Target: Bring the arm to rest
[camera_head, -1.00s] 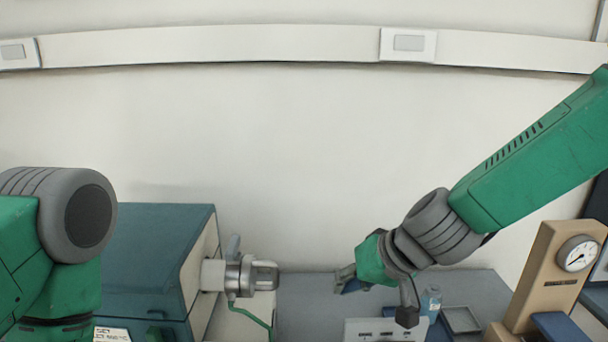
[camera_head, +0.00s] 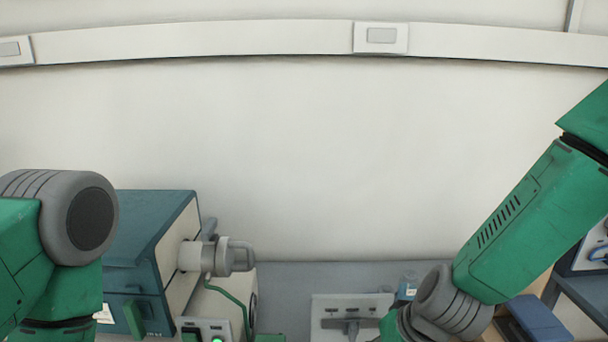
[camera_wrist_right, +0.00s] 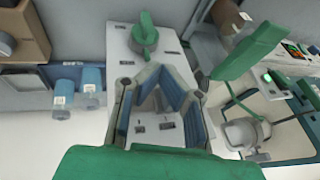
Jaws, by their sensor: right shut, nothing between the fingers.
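My right arm (camera_head: 515,220) comes in from the right in the head view and bends down at a grey wrist joint near the lower edge. Its gripper is cut off there. In the right wrist view my right gripper (camera_wrist_right: 158,73) is shut with nothing between its blue-padded fingers. It is in front of a white panel box (camera_wrist_right: 180,140) with slots and a green knob; the gap between them cannot be told. My left arm (camera_head: 60,240) stands at the left of the head view, and its gripper is out of sight.
A blue furnace (camera_head: 150,235) with a metal flue (camera_head: 215,256) stands at the left. The white box (camera_head: 335,303) and a blue-capped bottle (camera_head: 408,287) are on the grey bench. A blue block (camera_head: 535,317) is beneath my right forearm.

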